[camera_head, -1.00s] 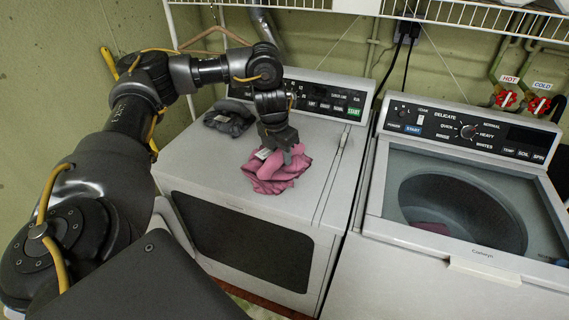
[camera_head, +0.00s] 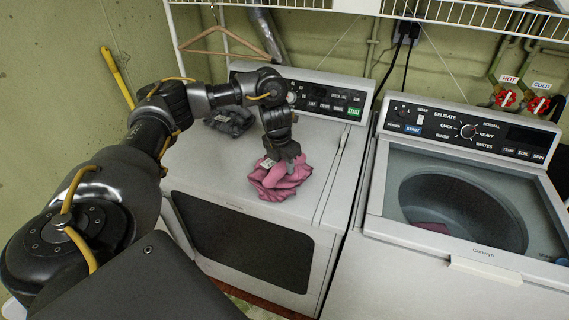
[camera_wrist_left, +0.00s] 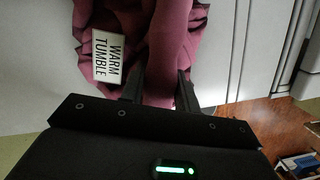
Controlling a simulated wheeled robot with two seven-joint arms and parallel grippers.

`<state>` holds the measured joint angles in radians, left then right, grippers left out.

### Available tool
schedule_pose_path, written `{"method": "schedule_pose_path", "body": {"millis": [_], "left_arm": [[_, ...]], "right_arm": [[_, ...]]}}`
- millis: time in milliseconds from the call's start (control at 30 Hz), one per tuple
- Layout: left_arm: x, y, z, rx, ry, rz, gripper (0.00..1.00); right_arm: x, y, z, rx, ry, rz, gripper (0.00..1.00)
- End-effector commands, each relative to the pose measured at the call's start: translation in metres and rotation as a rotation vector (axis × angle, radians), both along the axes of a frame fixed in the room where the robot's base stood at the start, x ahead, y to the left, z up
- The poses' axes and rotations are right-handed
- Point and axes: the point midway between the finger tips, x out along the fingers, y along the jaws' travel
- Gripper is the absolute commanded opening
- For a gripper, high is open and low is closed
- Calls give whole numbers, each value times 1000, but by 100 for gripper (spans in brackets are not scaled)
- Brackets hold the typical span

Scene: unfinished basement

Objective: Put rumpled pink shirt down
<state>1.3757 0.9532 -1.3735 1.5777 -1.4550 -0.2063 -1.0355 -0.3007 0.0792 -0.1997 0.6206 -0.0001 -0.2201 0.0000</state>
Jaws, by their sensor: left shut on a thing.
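The rumpled pink shirt (camera_head: 281,180) is on or just above the white dryer top (camera_head: 222,180), near its middle; I cannot tell how much of its weight rests there. My left gripper (camera_head: 284,158) points down and is shut on the upper part of the shirt. In the left wrist view a fold of the shirt (camera_wrist_left: 168,50) sits between the two dark fingers (camera_wrist_left: 158,88). A white tag (camera_wrist_left: 108,57) on it reads "WARM TUMBLE". My right gripper is not in view.
A dark crumpled cloth (camera_head: 230,119) lies at the dryer's back left. The washer (camera_head: 375,215) stands to the right, with pink cloth (camera_head: 432,228) in its tub. A wire shelf (camera_head: 470,14) and hanger (camera_head: 228,50) are above.

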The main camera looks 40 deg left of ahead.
Motion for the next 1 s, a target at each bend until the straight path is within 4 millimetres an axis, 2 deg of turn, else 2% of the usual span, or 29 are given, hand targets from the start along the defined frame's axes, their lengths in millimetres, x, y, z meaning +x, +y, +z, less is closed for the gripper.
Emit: {"method": "schedule_pose_path", "body": {"millis": [200, 233, 367, 567, 700, 867, 1000], "left_arm": [[0, 0, -4, 0, 0, 0, 0], [0, 0, -3, 0, 0, 0, 35], [0, 0, -3, 0, 0, 0, 52], [0, 0, -3, 0, 0, 0, 53], [0, 0, 4, 0, -2, 0, 53], [-3, 1, 27, 2, -6, -2, 53], [-8, 1, 56, 2, -6, -2, 53]], "right_arm": [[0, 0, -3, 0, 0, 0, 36], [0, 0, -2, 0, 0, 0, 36], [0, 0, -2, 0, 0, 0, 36], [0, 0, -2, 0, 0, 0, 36], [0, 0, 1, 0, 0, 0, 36], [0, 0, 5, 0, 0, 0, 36], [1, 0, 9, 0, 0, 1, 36]]}}
